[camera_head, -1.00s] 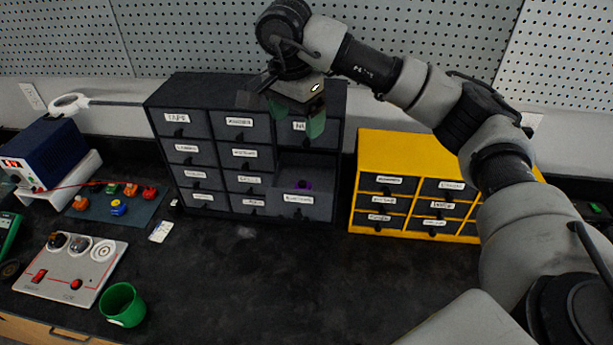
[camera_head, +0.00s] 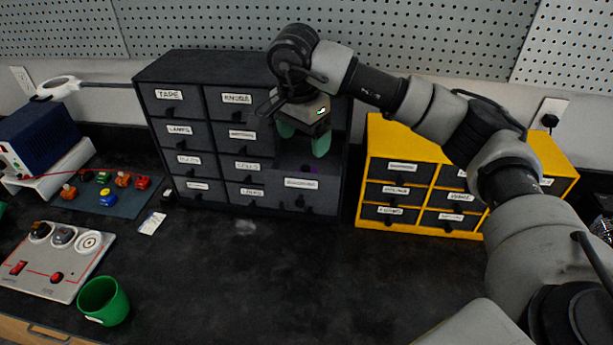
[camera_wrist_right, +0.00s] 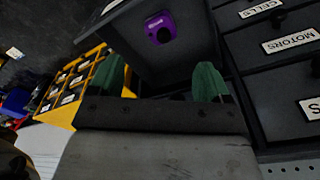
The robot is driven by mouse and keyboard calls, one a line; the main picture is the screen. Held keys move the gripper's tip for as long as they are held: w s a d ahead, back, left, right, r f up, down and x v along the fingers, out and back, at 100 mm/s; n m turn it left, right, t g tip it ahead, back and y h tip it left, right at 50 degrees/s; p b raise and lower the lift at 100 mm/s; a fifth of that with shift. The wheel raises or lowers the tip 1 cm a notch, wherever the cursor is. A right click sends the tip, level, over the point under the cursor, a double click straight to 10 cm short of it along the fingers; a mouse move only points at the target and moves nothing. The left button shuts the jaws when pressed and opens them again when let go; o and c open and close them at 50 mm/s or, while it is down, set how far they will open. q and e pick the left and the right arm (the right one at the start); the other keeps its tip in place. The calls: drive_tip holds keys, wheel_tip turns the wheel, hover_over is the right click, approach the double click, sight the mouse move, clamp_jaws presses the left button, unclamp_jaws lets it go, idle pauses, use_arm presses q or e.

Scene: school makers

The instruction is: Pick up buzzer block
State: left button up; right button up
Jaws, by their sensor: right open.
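The buzzer block appears to be the purple block with a dark round spot (camera_wrist_right: 159,27) inside the open drawer (camera_wrist_right: 188,68) of the dark cabinet. My left gripper is out of view.
The dark labelled cabinet (camera_head: 187,107) stands at the back beside a yellow drawer unit (camera_head: 408,145). A green cup (camera_head: 104,301), a white panel with switches (camera_head: 55,262) and a blue mat of small coloured blocks (camera_head: 130,203) lie left. The middle of the black bench is clear.

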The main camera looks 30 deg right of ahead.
sight(307, 168)
drive_tip(key=f, duration=0.3)
drive_tip(key=shift+w+d, duration=0.1)
drive_tip(key=shift+d, duration=0.15)
wheel_tip(307, 168, down, 4)
drive_tip(key=shift+d+f+p, duration=0.1)
drive_tip(key=shift+p, duration=1.1)
drive_tip(key=shift+w+f, duration=0.1)
drive_tip(key=shift+f, duration=0.35)
drive_tip(key=c, duration=1)
